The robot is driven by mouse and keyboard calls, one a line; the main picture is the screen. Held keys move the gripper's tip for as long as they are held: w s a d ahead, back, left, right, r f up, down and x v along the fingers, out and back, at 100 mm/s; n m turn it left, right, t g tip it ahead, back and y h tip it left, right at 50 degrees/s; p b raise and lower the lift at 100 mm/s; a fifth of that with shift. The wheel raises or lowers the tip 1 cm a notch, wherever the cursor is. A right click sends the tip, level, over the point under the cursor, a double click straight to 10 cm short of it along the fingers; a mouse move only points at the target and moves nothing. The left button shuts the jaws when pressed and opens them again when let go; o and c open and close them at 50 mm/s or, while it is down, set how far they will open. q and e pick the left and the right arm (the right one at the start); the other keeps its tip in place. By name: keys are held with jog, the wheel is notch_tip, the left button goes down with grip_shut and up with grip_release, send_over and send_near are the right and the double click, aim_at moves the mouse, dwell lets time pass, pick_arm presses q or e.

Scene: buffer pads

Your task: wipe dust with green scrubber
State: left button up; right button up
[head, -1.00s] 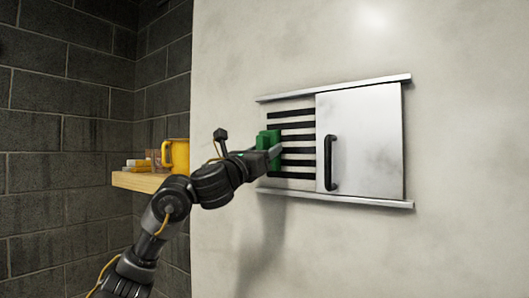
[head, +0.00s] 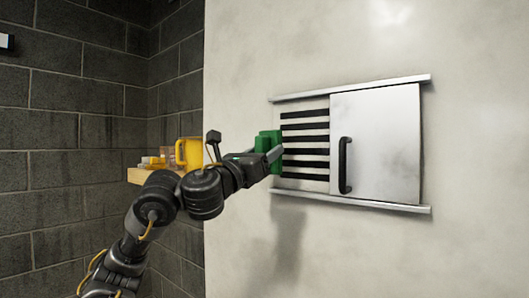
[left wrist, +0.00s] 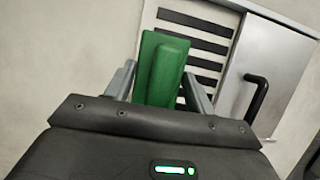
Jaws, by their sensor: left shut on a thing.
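The green scrubber (head: 266,142) is held by my left gripper (head: 274,153) at the left edge of the slatted vent (head: 305,150) on the pale wall. In the left wrist view the scrubber (left wrist: 163,70) stands upright between the two fingers of the gripper (left wrist: 165,85), covering the left ends of some dark slats (left wrist: 196,30). I cannot tell whether its face touches the wall. No separate dust patch can be made out with certainty; grey smudges show on the sliding door (head: 378,140). My right gripper is not in view.
The metal door with a black handle (head: 345,165) sits right of the vent, between an upper rail (head: 350,88) and a lower rail (head: 350,203). The wall below the vent is clear.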

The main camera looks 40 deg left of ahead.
aim_at(257, 151)
pick_arm(q)
jog(key=shift+r, duration=0.1)
jog(key=shift+s+r+p, duration=0.1)
jog(key=shift+s+p, duration=0.4)
jog(key=shift+s, duration=0.2)
jog(key=shift+s+d+p, duration=0.15)
jog(key=shift+s+p, duration=0.15)
jog(key=shift+s, duration=0.65)
jog(key=shift+w, duration=0.1)
